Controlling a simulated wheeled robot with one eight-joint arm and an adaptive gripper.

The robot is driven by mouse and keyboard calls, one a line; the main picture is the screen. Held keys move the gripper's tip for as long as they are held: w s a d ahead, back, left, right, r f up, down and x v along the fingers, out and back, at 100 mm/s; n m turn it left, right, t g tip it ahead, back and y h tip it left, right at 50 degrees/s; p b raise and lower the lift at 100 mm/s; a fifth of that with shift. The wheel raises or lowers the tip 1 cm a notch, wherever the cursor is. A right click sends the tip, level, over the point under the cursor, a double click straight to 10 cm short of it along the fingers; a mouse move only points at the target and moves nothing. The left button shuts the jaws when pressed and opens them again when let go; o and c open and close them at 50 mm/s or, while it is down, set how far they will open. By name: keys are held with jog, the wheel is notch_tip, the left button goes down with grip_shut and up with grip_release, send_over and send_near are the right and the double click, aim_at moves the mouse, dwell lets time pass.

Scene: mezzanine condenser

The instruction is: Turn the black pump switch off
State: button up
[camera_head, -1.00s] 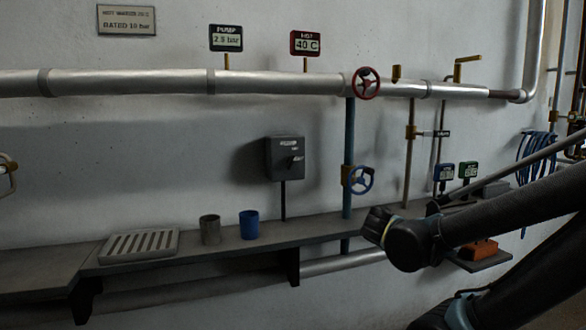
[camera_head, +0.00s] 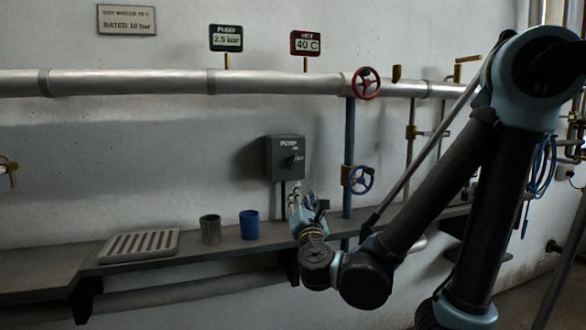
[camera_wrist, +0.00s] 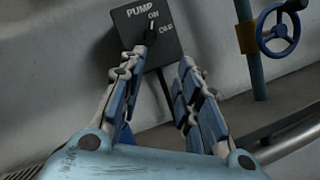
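The pump switch is a dark grey box (camera_head: 285,158) on the wall, with a cable running down from it. In the wrist view the box (camera_wrist: 130,25) reads PUMP, with ON at the top and OFF at its right. A small black lever (camera_wrist: 151,35) shows on its face, its upper end close to the ON mark; its exact angle is hard to tell. My gripper (camera_head: 300,203) is just below the box in the head view, pointing up. In the wrist view my gripper (camera_wrist: 161,62) is open and empty, the left fingertip overlapping the box's lower edge.
A blue valve wheel (camera_head: 360,179) on a vertical pipe stands right of the box. A shelf (camera_head: 190,255) below holds a grey cup (camera_head: 210,229), a blue cup (camera_head: 249,224) and a slatted tray (camera_head: 140,245). A large pipe (camera_head: 140,82) with a red wheel (camera_head: 366,82) runs above.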

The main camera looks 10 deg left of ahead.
aim_at(292, 165)
jog(key=shift+n+y, duration=0.3)
jog(key=shift+y, duration=0.1)
jog(key=x, duration=1.1)
jog(key=a+x, duration=0.1)
jog(key=x, duration=0.5)
jog(key=shift+s+r, duration=0.25)
jog(key=shift+s, duration=0.05)
grip_shut()
